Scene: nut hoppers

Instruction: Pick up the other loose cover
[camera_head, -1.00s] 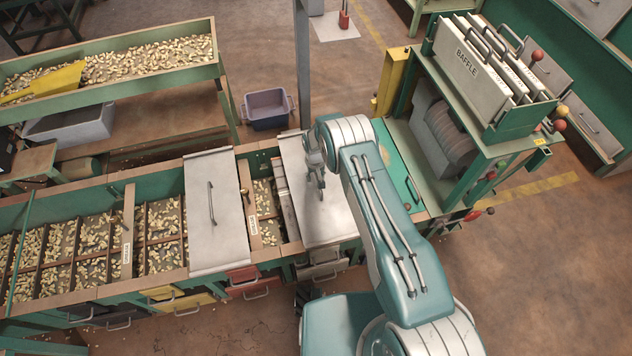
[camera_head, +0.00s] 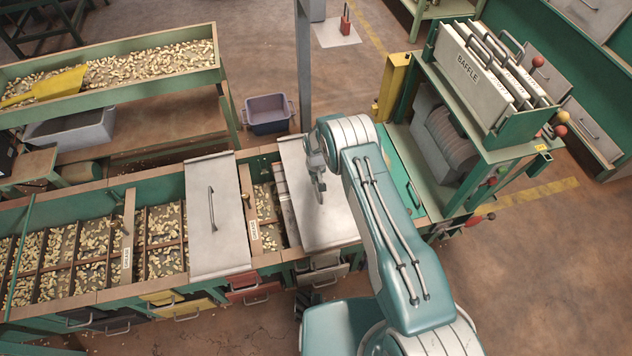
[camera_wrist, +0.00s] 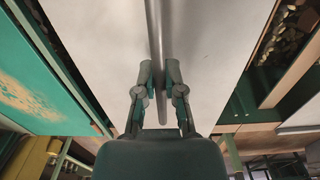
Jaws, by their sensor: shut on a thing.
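Two pale metal covers lie across the long green hopper bench. My gripper (camera_head: 318,182) is over the right cover (camera_head: 330,222), partly hidden behind my arm in the head view. In the wrist view my gripper (camera_wrist: 160,85) is shut on the bar handle (camera_wrist: 154,30) of this cover (camera_wrist: 205,45), one finger on each side. The cover looks to be lying on the bench; I cannot tell if it is lifted at all. The left cover (camera_head: 217,235) lies flat on the bench with its handle (camera_head: 212,208) free.
Bins of nuts (camera_head: 85,245) fill the bench's left part. A narrow open bin (camera_head: 266,205) shows between the covers. A rack of baffle plates (camera_head: 462,68) stands at the upper right. A grey-purple tub (camera_head: 268,112) sits on the floor behind. The floor at right is clear.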

